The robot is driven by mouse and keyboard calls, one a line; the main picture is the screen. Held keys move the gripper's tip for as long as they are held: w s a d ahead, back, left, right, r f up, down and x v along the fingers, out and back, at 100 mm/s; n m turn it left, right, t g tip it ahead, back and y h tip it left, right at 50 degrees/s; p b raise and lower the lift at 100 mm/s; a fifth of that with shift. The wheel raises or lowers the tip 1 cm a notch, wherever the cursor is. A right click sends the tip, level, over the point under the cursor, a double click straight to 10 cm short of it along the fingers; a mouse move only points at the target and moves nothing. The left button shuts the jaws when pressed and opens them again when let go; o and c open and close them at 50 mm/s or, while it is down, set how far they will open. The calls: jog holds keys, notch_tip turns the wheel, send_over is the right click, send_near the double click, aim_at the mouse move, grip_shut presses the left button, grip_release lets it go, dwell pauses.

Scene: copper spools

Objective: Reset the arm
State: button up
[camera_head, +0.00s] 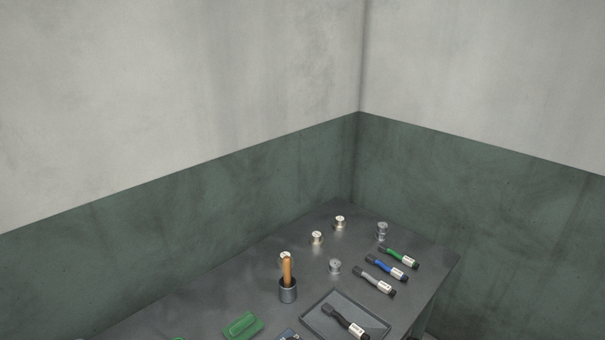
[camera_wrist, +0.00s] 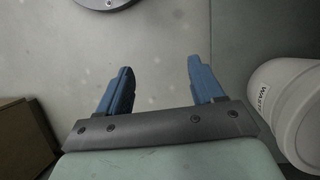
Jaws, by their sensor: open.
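My gripper (camera_wrist: 163,85) shows in the wrist view, with two blue fingers spread wide apart and nothing between them. Below the fingers is a pale, speckled grey surface. My gripper is not in the head view. In the head view a dark table (camera_head: 210,291) stands in the corner of the room. Small metal spools stand on it: one at the back (camera_head: 340,222), one left of it (camera_head: 316,238), one nearer the middle (camera_head: 335,267), and what looks like a stack at the right (camera_head: 382,231).
On the table are a dark cup (camera_head: 288,291) with a copper-coloured rod, a tray (camera_head: 372,320) with a black-handled tool, green (camera_head: 399,257), blue (camera_head: 387,268) and grey (camera_head: 374,281) tools, and a green object (camera_head: 243,326). The wrist view shows a white waste bin (camera_wrist: 290,105) at right and a brown box (camera_wrist: 22,140) at left.

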jog(key=s+a+f+n+g+h, duration=0.1)
jog(key=s+a+n, duration=0.3)
jog(key=s, duration=0.7)
jog(key=s+a+f+n+g, duration=0.2)
jog(key=s+a+n, duration=0.2)
jog(key=s+a, duration=0.5)
jog(key=shift+s+a+f+h, duration=0.15)
jog(key=shift+s+f+h, duration=0.2)
jog(key=shift+s, duration=0.9)
